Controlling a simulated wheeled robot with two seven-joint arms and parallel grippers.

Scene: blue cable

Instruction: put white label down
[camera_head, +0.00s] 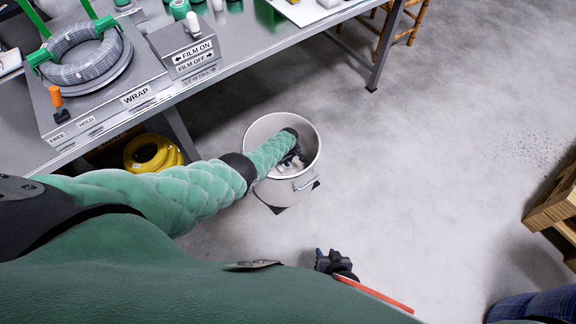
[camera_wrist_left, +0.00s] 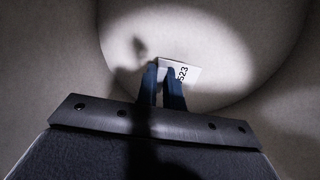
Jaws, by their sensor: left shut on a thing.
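My left gripper (camera_head: 293,158) reaches down inside a round light-grey bin (camera_head: 262,130) on the floor beside the workbench. In the left wrist view its two dark blue fingers (camera_wrist_left: 163,75) are shut on a white label (camera_wrist_left: 188,72) with black characters ending in "23". The label is above or near the bin's floor; I cannot tell whether it touches. In the head view the label cannot be made out clearly. My right gripper (camera_head: 333,262) is low in the head view, over the floor, and its finger gap cannot be made out.
The workbench (camera_head: 255,28) at upper left carries a coil of grey cable (camera_head: 85,55), and "WRAP" and "FILM ON/FILM OFF" panels. A yellow coil (camera_head: 150,153) lies underneath. A wooden pallet or crate (camera_head: 556,208) stands at right. The floor between is clear.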

